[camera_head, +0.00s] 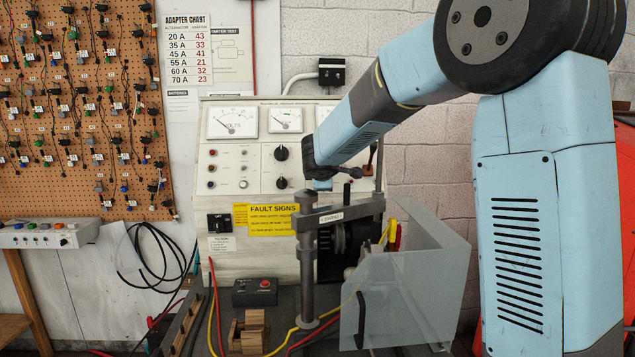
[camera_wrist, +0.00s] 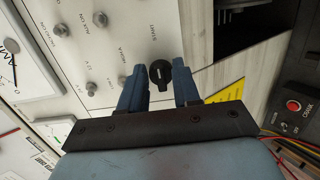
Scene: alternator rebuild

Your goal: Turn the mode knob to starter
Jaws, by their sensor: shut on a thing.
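The mode knob, a round black knob (camera_wrist: 160,73) with a pale pointer line, is on the light panel in the wrist view, beside small printed labels. My gripper (camera_wrist: 159,89) has one blue finger on each side of it and is shut on it. In the head view, my gripper (camera_head: 322,184) is at the tester panel (camera_head: 262,215), reaching in from the right. My wrist covers this part of the panel, so the held knob cannot be made out clearly there. The label the pointer faces is too small to read with certainty.
Other black knobs (camera_head: 281,153) and gauges (camera_head: 233,122) are on the panel. A steel post with a swing arm (camera_head: 307,250) stands just below my gripper. A clear guard (camera_head: 405,290) is at the right. A box with a red button (camera_head: 255,292) sits on the bench.

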